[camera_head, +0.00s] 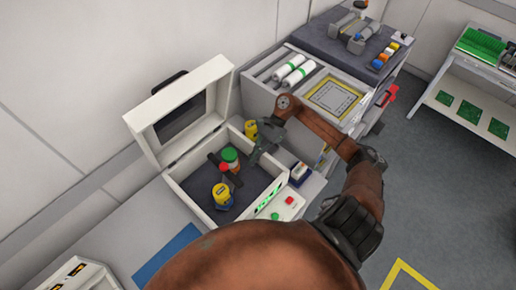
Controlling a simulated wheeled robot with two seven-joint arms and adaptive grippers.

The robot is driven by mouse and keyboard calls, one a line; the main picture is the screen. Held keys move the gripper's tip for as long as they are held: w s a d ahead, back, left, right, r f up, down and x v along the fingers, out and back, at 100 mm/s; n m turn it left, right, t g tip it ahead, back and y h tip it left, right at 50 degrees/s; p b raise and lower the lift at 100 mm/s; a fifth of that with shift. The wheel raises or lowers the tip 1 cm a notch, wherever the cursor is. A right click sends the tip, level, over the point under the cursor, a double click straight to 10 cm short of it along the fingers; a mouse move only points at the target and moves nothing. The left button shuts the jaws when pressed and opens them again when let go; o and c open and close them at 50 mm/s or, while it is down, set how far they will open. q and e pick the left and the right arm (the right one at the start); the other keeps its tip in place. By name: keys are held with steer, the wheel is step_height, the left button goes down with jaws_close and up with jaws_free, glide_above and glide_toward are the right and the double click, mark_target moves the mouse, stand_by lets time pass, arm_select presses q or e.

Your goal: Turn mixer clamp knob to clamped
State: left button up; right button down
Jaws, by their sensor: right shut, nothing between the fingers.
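The mixer (176,176) is a white box with its lid (162,92) standing open. Inside its dark well are a dark bar (213,160) and a small red knob (224,168), which looks like the clamp knob. Its turned position is too small to read. A green-topped jar (230,154) and a yellow jar (221,193) are also in the well. My right gripper (254,158) is shut and empty over the well's right rim, to the right of the red knob and apart from it. My left gripper is out of view.
A control panel with a green display and buttons (289,202) is on the mixer's front right. A yellow jar (251,129) stands behind the mixer. A feeder trolley with white rolls (294,67) is at the back right. A blue mat (168,257) lies in front.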

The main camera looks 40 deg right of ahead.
mark_target(224, 169)
steer(key=a, duration=0.1)
steer(key=a+f+p, duration=0.1)
steer(key=a, duration=0.1)
steer(key=a+p, duration=0.1)
steer(key=a, duration=0.1)
steer(key=shift+s+a+f, duration=0.2)
steer(key=shift+a+f, duration=0.05)
